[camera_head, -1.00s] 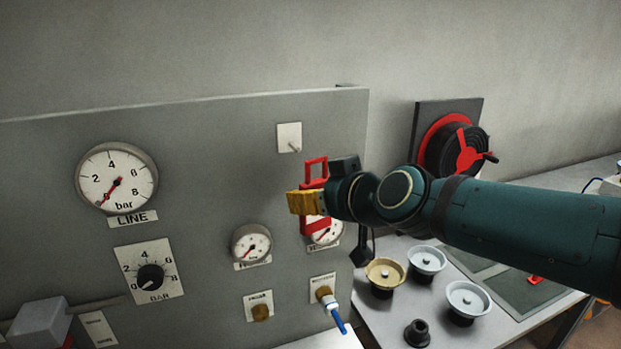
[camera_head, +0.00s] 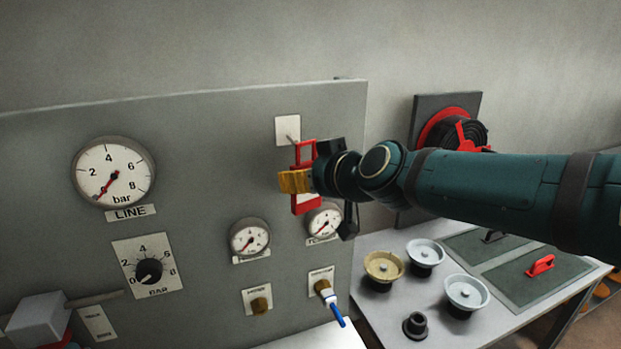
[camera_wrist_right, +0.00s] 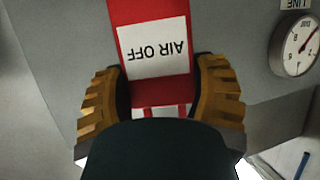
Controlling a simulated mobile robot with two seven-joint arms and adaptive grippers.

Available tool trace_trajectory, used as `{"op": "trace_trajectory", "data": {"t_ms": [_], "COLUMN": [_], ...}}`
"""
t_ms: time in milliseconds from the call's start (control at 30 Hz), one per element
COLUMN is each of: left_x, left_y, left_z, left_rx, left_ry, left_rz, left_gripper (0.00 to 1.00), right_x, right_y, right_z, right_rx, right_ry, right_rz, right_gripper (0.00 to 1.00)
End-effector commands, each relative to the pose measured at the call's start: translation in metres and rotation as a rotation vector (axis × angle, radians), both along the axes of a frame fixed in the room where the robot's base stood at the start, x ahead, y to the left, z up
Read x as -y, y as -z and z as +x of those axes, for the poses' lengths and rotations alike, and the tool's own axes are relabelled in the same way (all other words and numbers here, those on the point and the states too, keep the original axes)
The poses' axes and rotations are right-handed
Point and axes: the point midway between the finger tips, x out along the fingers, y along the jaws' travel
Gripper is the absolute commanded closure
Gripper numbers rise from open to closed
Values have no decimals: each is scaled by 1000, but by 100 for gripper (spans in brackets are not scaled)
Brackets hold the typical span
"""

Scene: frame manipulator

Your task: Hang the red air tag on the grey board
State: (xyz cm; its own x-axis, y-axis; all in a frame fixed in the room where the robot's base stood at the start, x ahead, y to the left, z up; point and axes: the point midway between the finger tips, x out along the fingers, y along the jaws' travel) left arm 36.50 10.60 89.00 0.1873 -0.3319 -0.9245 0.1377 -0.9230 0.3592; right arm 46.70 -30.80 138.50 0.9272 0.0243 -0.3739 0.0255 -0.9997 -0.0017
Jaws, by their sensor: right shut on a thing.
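The red air tag (camera_head: 305,203) is in my right gripper (camera_head: 294,182), upright in front of the grey board (camera_head: 215,125). Its open loop is at the top, close to the peg (camera_head: 290,138) on a small white plate. I cannot tell whether the loop is around the peg or only in front of it. In the right wrist view the tag (camera_wrist_right: 150,12) carries a white "AIR OFF" label, seen upside down, between the yellow fingers (camera_wrist_right: 157,103) shut on it. My left gripper is not in view.
Gauges, including the LINE gauge (camera_head: 114,172), and a black knob (camera_head: 149,271) are on the board. A blue-tipped fitting (camera_head: 333,304) sticks out below. At right are a hose reel (camera_head: 449,125) and a table (camera_head: 395,328) with several handwheels.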

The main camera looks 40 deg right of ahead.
Motion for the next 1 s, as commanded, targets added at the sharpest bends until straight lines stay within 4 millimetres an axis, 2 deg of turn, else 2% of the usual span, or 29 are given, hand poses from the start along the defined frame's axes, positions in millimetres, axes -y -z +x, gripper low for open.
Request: {"op": "trace_trajectory", "data": {"t_ms": [1000], "left_x": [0], "left_y": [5], "left_z": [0], "left_rx": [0], "left_ry": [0], "left_rz": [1], "left_gripper": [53], "right_x": [13], "right_y": [3], "right_z": [54], "right_rx": [0], "right_ry": [-1], "right_rz": [1], "right_gripper": [64]}}
